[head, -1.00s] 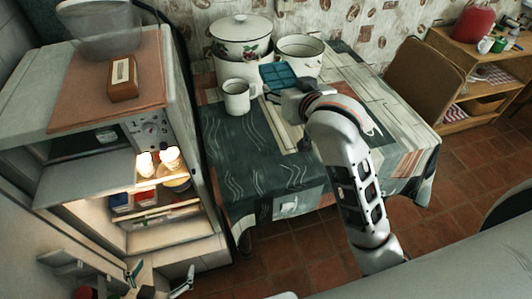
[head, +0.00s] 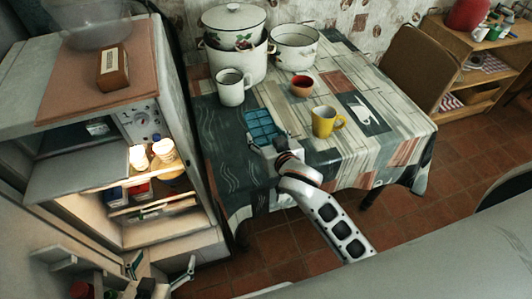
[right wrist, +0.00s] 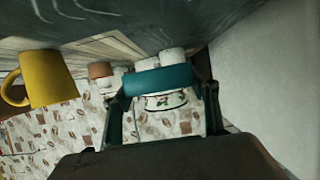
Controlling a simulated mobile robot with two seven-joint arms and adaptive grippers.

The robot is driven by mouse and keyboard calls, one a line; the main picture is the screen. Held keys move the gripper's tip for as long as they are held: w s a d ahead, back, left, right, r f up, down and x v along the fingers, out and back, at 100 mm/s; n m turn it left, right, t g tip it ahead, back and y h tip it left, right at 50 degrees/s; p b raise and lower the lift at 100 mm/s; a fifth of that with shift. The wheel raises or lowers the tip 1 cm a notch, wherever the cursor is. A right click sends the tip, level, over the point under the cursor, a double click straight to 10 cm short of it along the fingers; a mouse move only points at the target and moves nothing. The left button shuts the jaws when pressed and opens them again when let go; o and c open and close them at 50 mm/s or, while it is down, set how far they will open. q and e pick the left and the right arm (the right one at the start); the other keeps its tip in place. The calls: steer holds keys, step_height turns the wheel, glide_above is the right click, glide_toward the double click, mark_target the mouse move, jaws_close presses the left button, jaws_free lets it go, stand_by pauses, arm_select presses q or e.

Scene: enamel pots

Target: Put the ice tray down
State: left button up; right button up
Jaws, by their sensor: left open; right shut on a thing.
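The blue ice tray (head: 261,124) is over the front left part of the tabletop, on the dark cloth pattern. My right gripper (head: 268,143) is shut on its near edge. In the right wrist view the tray (right wrist: 160,80) spans the space between the two fingers (right wrist: 163,100). I cannot tell whether the tray touches the table or hangs just above it. My left gripper (head: 162,270) is open and empty, low in front of the open fridge, away from the tray.
Enamel pots (head: 235,62) stand at the back. The open fridge (head: 170,235) is at the left.

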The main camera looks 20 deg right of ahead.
step_height(320, 180, down, 3)
steer(key=shift+r, duration=0.1)
steer(key=shift+f+b, duration=0.3)
steer(key=shift+f, duration=0.25)
step_height(320, 180, down, 4)
steer(key=shift+r+b, duration=0.15)
steer(key=shift+b, duration=0.3)
arm_select(q)
steer(key=f, duration=0.2)
steer(key=shift+s+a+f, duration=0.2)
steer(key=shift+a+f, duration=0.1)
steer(key=shift+w, duration=0.1)
arm_select(e)
steer(key=o, duration=1.3)
steer(key=shift+c, duration=0.2)
